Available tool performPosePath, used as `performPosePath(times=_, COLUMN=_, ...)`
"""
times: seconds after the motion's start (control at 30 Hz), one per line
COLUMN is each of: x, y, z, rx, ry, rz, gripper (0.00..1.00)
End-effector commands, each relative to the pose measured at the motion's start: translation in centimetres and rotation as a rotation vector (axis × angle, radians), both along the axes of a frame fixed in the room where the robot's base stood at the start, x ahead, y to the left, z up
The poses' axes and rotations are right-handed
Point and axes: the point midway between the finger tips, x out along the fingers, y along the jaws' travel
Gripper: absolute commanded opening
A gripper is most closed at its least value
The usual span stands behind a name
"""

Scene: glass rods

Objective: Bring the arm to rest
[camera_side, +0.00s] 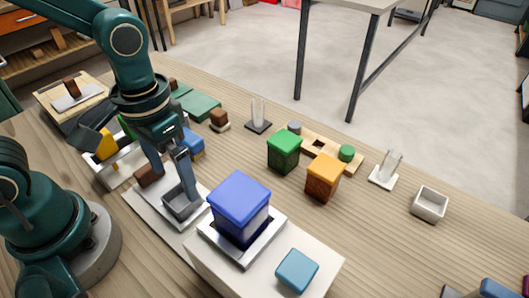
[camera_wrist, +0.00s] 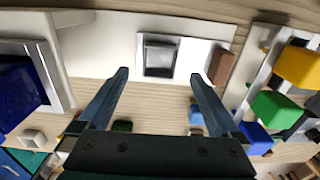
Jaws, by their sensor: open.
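My gripper (camera_side: 172,176) is open and empty, pointing down over a white plate at the left in the side view. In the wrist view, the two fingers of my gripper (camera_wrist: 159,76) stand wide apart with nothing between them. A grey square open bin (camera_side: 182,203) lies just below the fingers; it also shows in the wrist view (camera_wrist: 159,58). A clear glass rod (camera_side: 258,110) stands upright in a dark base at the back. Another clear piece (camera_side: 391,160) stands slightly tilted in a white base at the right. Contact between the fingers and bin cannot be told.
A blue block (camera_side: 239,200) sits in a silver frame on a white box right of my gripper. A light-blue block (camera_side: 297,271) lies on that box. Green (camera_side: 284,150) and orange (camera_side: 323,178) blocks stand mid-table. A small empty white bin (camera_side: 429,204) is at the right, with bare wood around it.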

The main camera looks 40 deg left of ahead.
Motion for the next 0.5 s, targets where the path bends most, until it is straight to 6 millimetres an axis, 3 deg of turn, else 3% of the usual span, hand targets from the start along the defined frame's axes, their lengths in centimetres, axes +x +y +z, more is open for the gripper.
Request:
performPosePath(times=0.27, x=1.0, y=1.2, z=4.2, rx=-0.029, ry=-0.198, rz=0.059, gripper=0.99)
performPosePath(times=0.5, x=-0.1, y=2.8, z=7.8, rx=-0.028, ry=-0.412, rz=0.069, gripper=0.99)
